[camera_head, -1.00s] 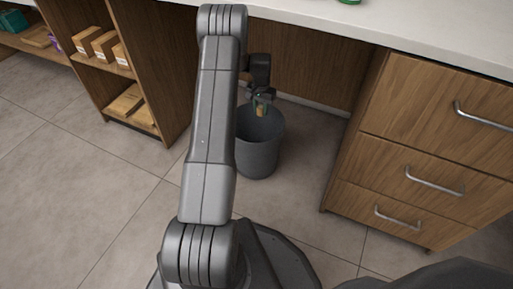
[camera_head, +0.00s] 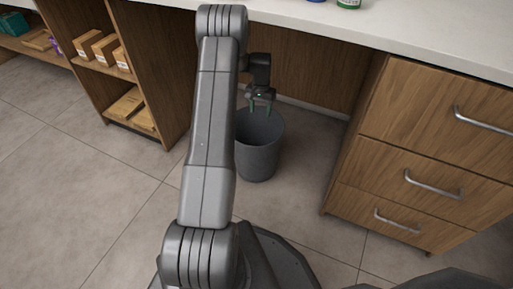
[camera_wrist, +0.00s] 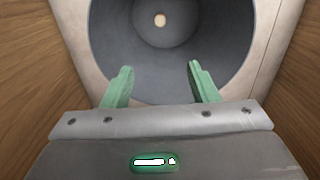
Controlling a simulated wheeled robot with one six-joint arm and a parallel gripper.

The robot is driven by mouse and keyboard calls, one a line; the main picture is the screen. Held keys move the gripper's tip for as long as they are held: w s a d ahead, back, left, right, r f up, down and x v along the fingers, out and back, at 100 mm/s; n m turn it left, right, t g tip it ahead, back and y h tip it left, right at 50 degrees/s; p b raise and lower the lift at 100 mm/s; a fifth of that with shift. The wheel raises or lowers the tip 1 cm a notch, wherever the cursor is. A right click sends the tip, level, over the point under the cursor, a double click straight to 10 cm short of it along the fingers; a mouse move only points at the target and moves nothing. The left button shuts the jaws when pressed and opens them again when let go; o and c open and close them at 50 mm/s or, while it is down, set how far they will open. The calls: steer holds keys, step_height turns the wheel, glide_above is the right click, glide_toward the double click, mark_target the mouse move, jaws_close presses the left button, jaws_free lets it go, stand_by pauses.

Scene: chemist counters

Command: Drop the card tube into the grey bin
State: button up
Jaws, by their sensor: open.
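The grey bin (camera_head: 258,157) stands on the floor under the counter, between the shelf unit and the drawers. My gripper (camera_head: 260,107) is just above the bin's mouth, pointing down, open and empty. In the wrist view my gripper's two green fingers (camera_wrist: 160,84) are apart with nothing between them, over the bin's round opening (camera_wrist: 100,45). A small round tan end, the card tube (camera_wrist: 160,20), shows inside the bin near its bottom. In the head view the tube is hidden by the bin wall.
A wooden shelf unit (camera_head: 150,50) with several small boxes stands left of the bin. A drawer cabinet (camera_head: 425,150) with metal handles stands on the right. The white counter top (camera_head: 420,42) runs above, with a green-labelled bottle (camera_head: 348,3) on it.

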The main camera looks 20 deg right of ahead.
step_height(320, 180, up, 10)
steer(key=p, duration=0.2)
steer(key=shift+f, duration=0.15)
steer(key=shift+f, duration=0.1)
step_height(320, 180, down, 12)
steer(key=b, duration=0.4)
step_height(320, 180, up, 5)
steer(key=p, duration=0.3)
steer(key=shift+p, duration=0.35)
